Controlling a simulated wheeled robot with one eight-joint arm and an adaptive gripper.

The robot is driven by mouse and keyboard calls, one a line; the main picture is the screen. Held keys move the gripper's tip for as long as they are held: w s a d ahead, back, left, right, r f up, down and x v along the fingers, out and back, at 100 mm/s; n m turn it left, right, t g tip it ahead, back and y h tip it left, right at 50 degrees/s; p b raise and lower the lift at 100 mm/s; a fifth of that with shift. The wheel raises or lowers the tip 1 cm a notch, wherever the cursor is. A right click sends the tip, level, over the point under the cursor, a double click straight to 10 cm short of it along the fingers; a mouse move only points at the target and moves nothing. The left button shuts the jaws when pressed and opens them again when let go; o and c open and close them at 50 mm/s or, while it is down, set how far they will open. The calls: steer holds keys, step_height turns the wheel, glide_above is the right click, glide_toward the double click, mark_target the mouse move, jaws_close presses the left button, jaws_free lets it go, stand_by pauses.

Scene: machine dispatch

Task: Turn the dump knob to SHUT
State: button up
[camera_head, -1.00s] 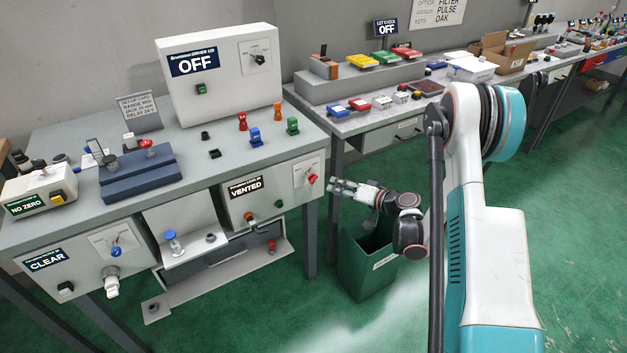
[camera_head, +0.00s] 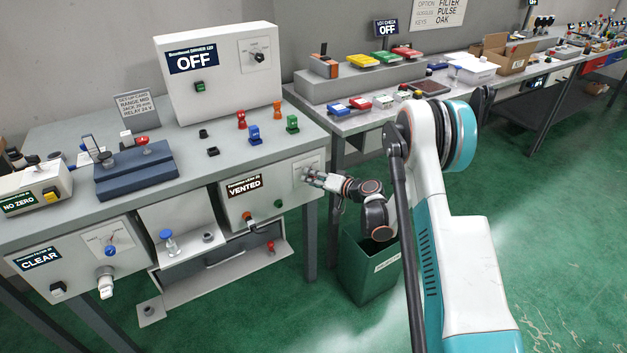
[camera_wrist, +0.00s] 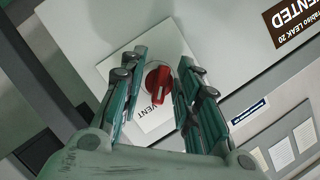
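The red knob (camera_wrist: 158,80) sits on a white plate (camera_wrist: 112,60) in the wrist view, with the word VENT printed beside it. The plate is on the front of the grey box (camera_head: 232,213), whose display (camera_head: 245,186) reads VENTED. My gripper (camera_wrist: 162,62) is open, with one finger on each side of the knob; small gaps show between the fingers and the knob. In the head view my gripper (camera_head: 310,178) is at this box's plate and covers the knob. Whether SHUT is printed on the plate cannot be read here.
Below the display are an orange-red knob (camera_head: 247,215) and a green button (camera_head: 278,204). Red, blue and green parts stand on the bench top (camera_head: 215,165) above. A green bin (camera_head: 368,272) stands on the floor below my arm.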

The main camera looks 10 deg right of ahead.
jaws_close()
steer(key=shift+n, duration=0.3)
steer(key=n+h, duration=0.2)
steer(key=n, duration=0.1)
steer(key=shift+n+h, duration=0.4)
steer(key=n+t+h, duration=0.1)
steer(key=n+h, duration=0.1)
steer(key=n, duration=0.1)
steer(key=shift+n+h, duration=0.3)
steer(key=shift+n, duration=0.1)
steer(key=n+h, duration=0.1)
steer(key=n, duration=0.1)
steer(key=n+t+h, duration=0.1)
steer(key=n, duration=0.1)
steer(key=shift+t, duration=0.3)
